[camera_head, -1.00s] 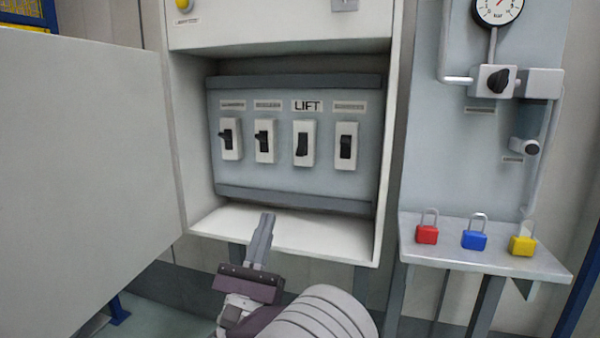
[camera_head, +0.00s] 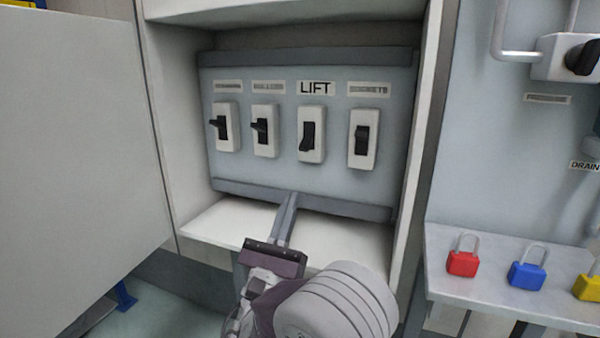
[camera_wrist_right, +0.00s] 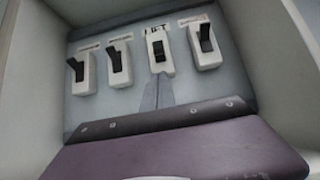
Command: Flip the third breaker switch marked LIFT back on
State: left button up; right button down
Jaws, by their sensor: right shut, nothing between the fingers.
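The LIFT breaker (camera_head: 311,136) is third from the left in the row inside the open cabinet, under a label reading LIFT (camera_head: 315,88). Its black toggle points down, unlike the other toggles, which sit higher. It also shows in the right wrist view (camera_wrist_right: 159,52), straight beyond the fingertips. My right gripper (camera_head: 291,200) is shut and empty. Its fingers point up toward the panel, with the tips below the LIFT breaker and apart from it. The right wrist view shows the same closed fingers (camera_wrist_right: 158,85). My left gripper is not in view.
Other breakers stand on both sides, with the SOCKETS breaker (camera_head: 363,139) just right of LIFT. The cabinet has side walls and a bottom ledge (camera_head: 215,229). Its open door (camera_head: 75,150) fills the left. A shelf (camera_head: 470,285) with red, blue and yellow padlocks stands at right.

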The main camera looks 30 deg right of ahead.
jog(key=p, duration=0.6)
send_near(307, 143)
jog(key=w+d, duration=0.2)
jog(key=b+x, duration=0.1)
jog(key=x, duration=0.3)
jog(key=shift+w+d, duration=0.2)
jog(key=shift+w, duration=0.15)
